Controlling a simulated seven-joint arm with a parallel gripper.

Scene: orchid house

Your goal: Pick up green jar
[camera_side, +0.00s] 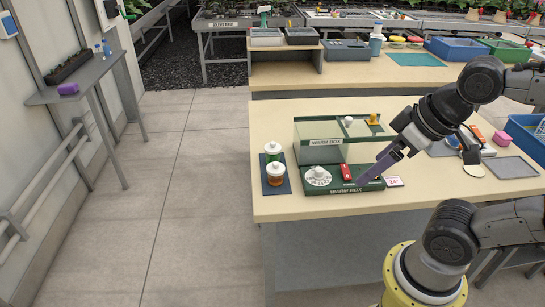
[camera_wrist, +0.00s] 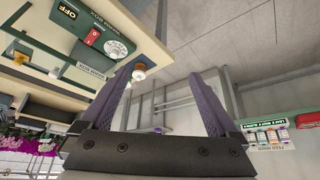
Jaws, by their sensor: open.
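The green jar (camera_side: 273,153), with a white lid and a green-and-white body, stands upright on a dark blue mat (camera_side: 287,187) at the table's left end. An orange jar (camera_side: 276,174) with a white lid stands just in front of it. My gripper (camera_side: 366,176) is over the front right of the warm box, well right of both jars. In the wrist view its purple fingers (camera_wrist: 162,74) are spread with nothing held between them. A white-lidded jar (camera_wrist: 138,75) shows by the left fingertip there; it looks orange, and the green jar is not clear.
The green warm box (camera_side: 345,189) with a white dial (camera_side: 318,176) and red switch (camera_side: 347,172) lies between my gripper and the jars. Its raised glassy housing (camera_side: 318,152) stands behind. A pink-marked card (camera_side: 394,181) is close by on the right. The table's front left edge is near the jars.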

